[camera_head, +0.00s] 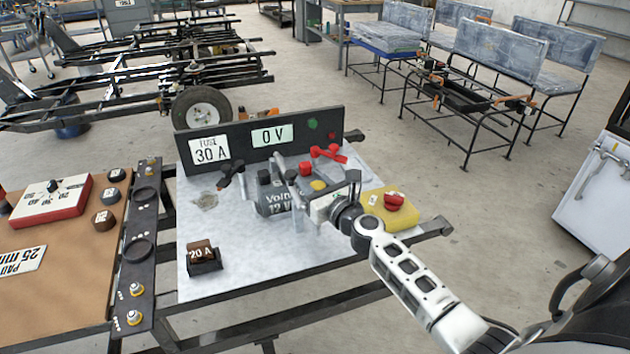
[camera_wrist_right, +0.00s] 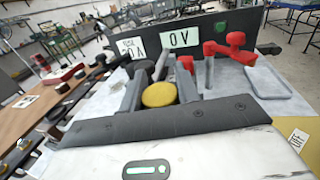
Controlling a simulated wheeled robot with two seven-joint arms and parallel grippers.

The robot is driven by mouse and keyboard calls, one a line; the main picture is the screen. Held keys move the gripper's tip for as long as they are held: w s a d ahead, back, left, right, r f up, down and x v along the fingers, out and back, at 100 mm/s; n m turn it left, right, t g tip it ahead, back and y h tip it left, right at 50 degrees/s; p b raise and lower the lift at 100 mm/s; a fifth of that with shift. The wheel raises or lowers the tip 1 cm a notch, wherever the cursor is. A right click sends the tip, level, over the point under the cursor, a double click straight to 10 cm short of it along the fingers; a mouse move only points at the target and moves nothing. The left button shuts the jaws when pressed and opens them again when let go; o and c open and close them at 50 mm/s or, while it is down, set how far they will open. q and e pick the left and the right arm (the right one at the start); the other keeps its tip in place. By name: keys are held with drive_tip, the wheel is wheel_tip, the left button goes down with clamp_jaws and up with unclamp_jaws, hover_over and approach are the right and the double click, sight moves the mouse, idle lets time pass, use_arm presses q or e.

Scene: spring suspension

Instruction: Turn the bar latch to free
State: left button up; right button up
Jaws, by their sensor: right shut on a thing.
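A grey-black battery marked "Volta 12 V" (camera_head: 273,203) sits on the pale bench panel (camera_head: 240,262). My right gripper (camera_head: 294,188) reaches over it from the right, with its fingers at the top of the battery; they also show in the wrist view (camera_wrist_right: 160,76). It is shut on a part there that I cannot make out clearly. A yellow disc (camera_head: 319,185) is beside the fingers. A black crossed handle (camera_head: 231,174) stands left of the battery and a red handle (camera_head: 328,154) behind it. I cannot tell which part is the bar latch. My left gripper is out of view.
An upright board carries labels "FUSE 30 A" (camera_head: 209,150) and "0 V" (camera_head: 273,136). A yellow box with a red button (camera_head: 393,201) stands right of the gripper. A "20 A" fuse block (camera_head: 203,257) sits front left. The panel's front middle is clear.

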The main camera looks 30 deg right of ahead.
drive_tip(key=n+y, duration=0.1)
drive_tip(key=n+y+b, duration=0.1)
drive_tip(key=y, duration=0.1)
drive_tip(key=shift+a+f, duration=0.1)
drive_tip(key=shift+f, duration=0.1)
drive_tip(key=shift+n+g+y+b, duration=0.3)
drive_tip(key=shift+n+y+b, duration=0.15)
drive_tip(key=shift+y, duration=0.45)
use_arm(q)
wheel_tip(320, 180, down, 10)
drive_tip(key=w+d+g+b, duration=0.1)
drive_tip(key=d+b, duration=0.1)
drive_tip(key=b, duration=0.7)
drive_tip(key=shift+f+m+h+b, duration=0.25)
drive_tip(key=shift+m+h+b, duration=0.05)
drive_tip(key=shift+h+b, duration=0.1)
use_arm(e)
drive_tip(key=n+g+y, duration=0.3)
drive_tip(key=a+n+g+y, duration=0.1)
drive_tip(key=n+g+y, duration=0.2)
drive_tip(key=y, duration=0.1)
drive_tip(key=s+n+g+y, duration=0.1)
drive_tip(key=n+g+y, duration=0.2)
drive_tip(key=y, duration=0.1)
drive_tip(key=shift+a+r+n, duration=0.15)
drive_tip(key=shift+a+n, duration=0.1)
drive_tip(key=shift+n, duration=0.1)
drive_tip(key=shift+y, duration=0.3)
drive_tip(key=o, duration=1)
drive_tip(key=shift+c, duration=0.2)
